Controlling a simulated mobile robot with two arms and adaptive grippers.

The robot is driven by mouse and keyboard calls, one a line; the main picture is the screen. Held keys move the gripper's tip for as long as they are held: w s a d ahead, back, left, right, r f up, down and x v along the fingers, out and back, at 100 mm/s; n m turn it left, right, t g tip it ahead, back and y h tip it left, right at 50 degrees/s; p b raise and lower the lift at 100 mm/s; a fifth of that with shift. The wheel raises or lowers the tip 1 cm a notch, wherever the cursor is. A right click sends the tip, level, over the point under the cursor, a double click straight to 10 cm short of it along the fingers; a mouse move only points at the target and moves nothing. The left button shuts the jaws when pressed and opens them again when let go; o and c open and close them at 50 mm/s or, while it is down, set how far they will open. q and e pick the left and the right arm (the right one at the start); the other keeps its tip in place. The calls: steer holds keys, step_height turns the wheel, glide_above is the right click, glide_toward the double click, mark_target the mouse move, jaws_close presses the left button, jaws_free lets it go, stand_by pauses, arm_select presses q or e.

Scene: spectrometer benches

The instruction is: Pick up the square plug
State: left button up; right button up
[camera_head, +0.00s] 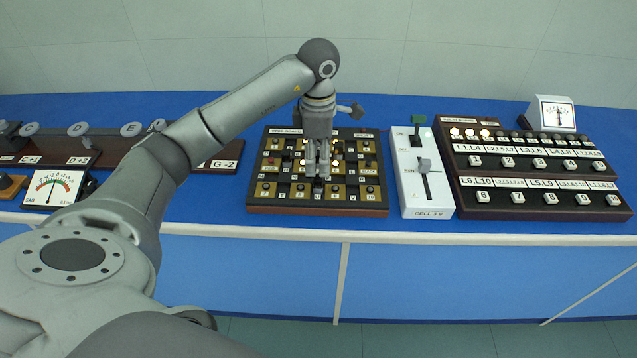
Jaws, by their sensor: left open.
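A dark plugboard (318,206) with brass blocks, small knobs and lettered labels sits on the blue bench. My left gripper (317,172) points down over the middle of this board, its two fingers a small gap apart. It hides part of the board behind it. The square plug cannot be told apart from the small parts on the board, and I cannot tell whether it is under or between the fingers. My right gripper is not in view.
A white switch box (426,206) with a grey lever stands just right of the board. Further right is a wide numbered panel (542,212) with a white meter (552,113) behind it. Another meter (54,188) stands at left. The blue bench front (250,270) is clear.

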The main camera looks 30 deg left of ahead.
mark_target(318, 177)
arm_select(q)
steer(key=shift+f, duration=0.7)
step_height(318, 177, down, 5)
steer(key=shift+r+p, duration=0.2)
steer(key=shift+p, duration=0.9)
steer(key=shift+f, duration=0.3)
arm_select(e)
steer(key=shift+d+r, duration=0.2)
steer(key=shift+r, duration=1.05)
arm_select(q)
steer(key=shift+c, duration=0.4)
jaws_close()
